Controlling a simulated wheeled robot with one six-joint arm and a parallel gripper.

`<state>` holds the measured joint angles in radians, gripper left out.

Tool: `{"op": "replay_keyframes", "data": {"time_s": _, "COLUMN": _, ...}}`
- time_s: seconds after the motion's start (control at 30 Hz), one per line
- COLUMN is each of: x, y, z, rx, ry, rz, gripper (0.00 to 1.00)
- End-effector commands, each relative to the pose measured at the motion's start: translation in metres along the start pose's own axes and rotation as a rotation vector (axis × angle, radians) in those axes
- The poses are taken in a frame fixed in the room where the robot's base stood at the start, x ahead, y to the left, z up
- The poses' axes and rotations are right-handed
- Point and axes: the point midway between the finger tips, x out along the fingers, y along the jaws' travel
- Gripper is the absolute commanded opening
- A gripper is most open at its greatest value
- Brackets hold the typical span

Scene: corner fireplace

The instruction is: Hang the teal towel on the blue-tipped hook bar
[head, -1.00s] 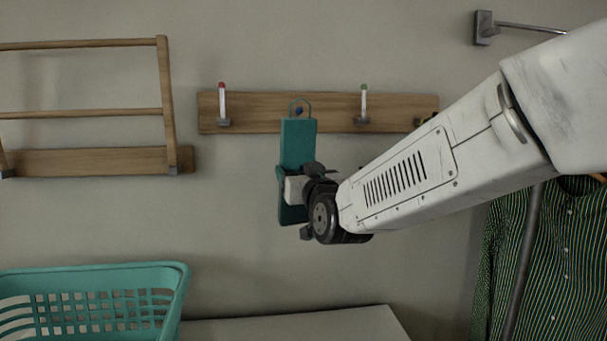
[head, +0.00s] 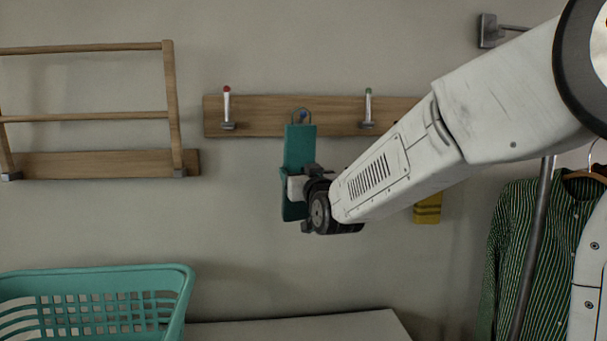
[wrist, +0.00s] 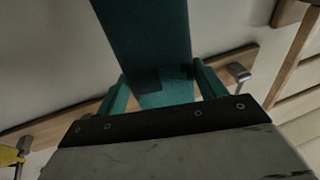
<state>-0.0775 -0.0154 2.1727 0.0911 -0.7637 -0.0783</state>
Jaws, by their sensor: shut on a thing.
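The hook's stem is hidden by the towel. My gripper (head: 298,187) is shut on the towel's lower middle. In the wrist view the towel (wrist: 145,40) rises from between my fingers.
A red-tipped hook (head: 227,107) stands left and a green-tipped hook (head: 368,107) right, both empty. A yellow cloth (head: 428,208) hangs partly behind my arm. A wooden rack (head: 90,116), teal basket (head: 100,300) and striped shirt (head: 515,245) are around. The wall below the towel is clear.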

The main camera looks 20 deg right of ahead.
Motion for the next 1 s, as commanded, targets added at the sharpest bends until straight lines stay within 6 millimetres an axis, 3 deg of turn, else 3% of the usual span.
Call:
{"op": "replay_keyframes", "data": {"time_s": 0.5, "x": 0.03, "y": 0.007, "z": 0.017, "rx": 0.0, "ry": 0.001, "rz": 0.001, "gripper": 0.42}}
{"op": "replay_keyframes", "data": {"time_s": 1.0, "x": 0.032, "y": 0.008, "z": 0.025, "rx": 0.0, "ry": 0.001, "rz": 0.0, "gripper": 0.42}}
